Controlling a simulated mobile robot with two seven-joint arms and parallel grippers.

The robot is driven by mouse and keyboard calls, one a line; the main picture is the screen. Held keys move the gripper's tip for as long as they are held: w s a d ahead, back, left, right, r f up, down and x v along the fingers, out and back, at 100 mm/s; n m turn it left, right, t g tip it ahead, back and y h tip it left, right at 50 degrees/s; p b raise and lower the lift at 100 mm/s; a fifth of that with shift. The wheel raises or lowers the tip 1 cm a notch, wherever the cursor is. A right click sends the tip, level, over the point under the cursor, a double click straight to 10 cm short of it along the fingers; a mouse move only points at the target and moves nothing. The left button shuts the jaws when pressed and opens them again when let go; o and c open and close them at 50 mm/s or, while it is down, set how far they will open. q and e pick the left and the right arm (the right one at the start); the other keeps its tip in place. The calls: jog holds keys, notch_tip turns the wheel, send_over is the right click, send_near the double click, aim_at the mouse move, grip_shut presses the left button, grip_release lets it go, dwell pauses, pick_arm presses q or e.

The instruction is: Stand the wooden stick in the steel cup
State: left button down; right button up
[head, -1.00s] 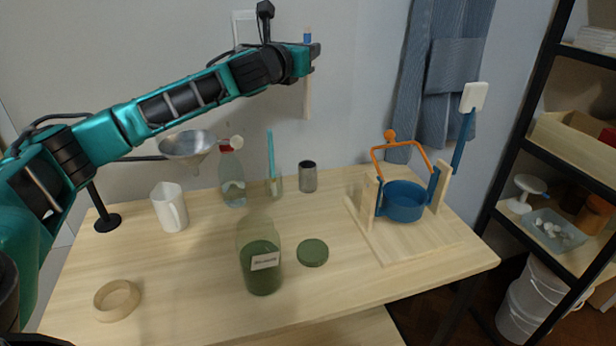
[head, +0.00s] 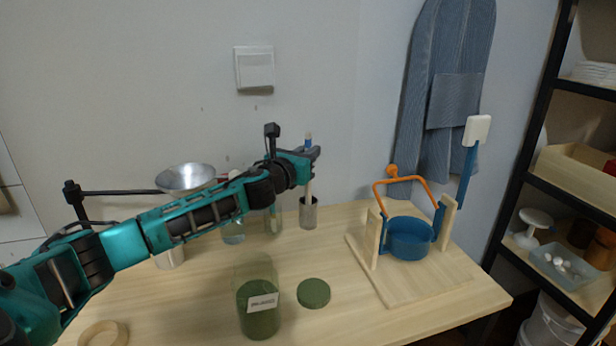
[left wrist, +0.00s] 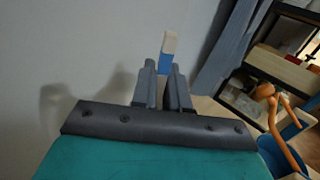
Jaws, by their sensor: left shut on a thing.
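The wooden stick (head: 309,186) is pale with a blue band near its top and stands about upright. My left gripper (head: 312,156) is shut on its upper part. In the left wrist view, the stick's blue and pale end (left wrist: 168,50) sticks up between the fingers (left wrist: 164,82). The steel cup (head: 308,215) stands upright on the table, directly below the gripper. The stick's lower end meets the cup's mouth and seems to be inside it; how deep it reaches I cannot tell. My right gripper is not in view.
A bottle (head: 233,232) and a glass jar (head: 273,222) stand left of the cup, partly behind my arm. A green jar (head: 259,310) and green lid (head: 313,292) are in front. A wooden stand with a blue pot (head: 410,240) is at the right.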

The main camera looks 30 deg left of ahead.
pick_arm(q)
jog(key=shift+f+b, duration=0.75)
jog(key=shift+f, duration=1.5)
jog(key=shift+f, duration=0.2)
jog(key=c, duration=1.1)
grip_release()
jog(key=shift+r, duration=0.1)
jog(key=shift+s+d+r+b, duration=0.1)
jog(key=shift+s+d+b, duration=0.05)
jog(key=shift+s, duration=1.85)
jog(key=shift+s+d+b, duration=0.15)
jog(key=shift+s, duration=1.85)
jog(key=shift+s+d+r+b, duration=0.1)
jog(key=shift+s+d+b, duration=0.05)
jog(key=shift+s, duration=1.85)
